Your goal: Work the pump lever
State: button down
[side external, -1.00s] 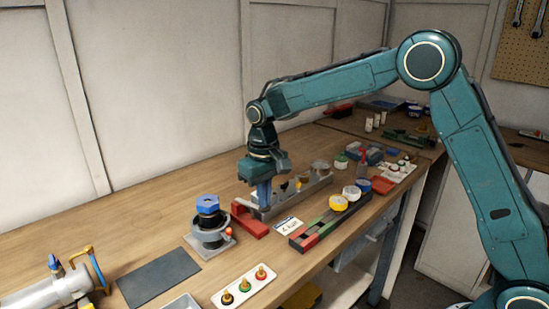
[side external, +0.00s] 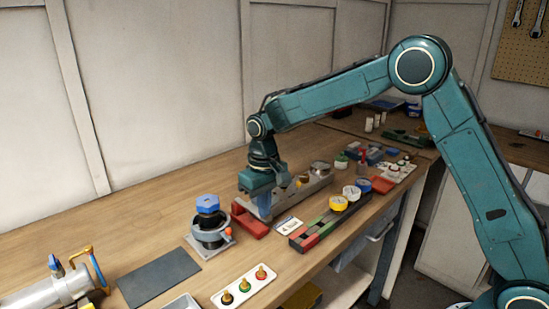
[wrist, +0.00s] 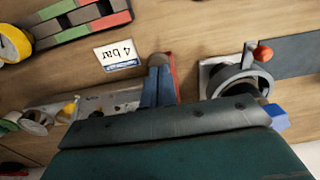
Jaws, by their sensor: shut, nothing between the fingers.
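My gripper (side external: 264,212) is shut and empty, pointing down beside a red bracket-like part (side external: 249,219) on the bench. In the wrist view, its blue fingers (wrist: 158,68) are together, with a red edge (wrist: 173,66) right next to them. I cannot tell whether they touch it. A grey ring-shaped unit (side external: 202,231) with a blue hexagonal top (side external: 207,203) and a small orange-red knob (side external: 228,232) stands to the left. The knob also shows on a short stem in the wrist view (wrist: 263,53). I cannot tell for sure which part is the pump lever.
A long grey block (side external: 316,184) lies just right of my gripper. A "4 bar" card (wrist: 119,55) and a red-green-grey strip (side external: 316,234) lie in front. A dark mat (side external: 158,277) and a white tray with coloured plugs (side external: 228,289) are nearer. The bench's back left is clear.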

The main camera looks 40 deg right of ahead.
jog(key=shift+f, duration=0.25)
jog(key=shift+r, duration=2.4)
jog(key=shift+f, duration=0.3)
jog(key=shift+f, duration=0.35)
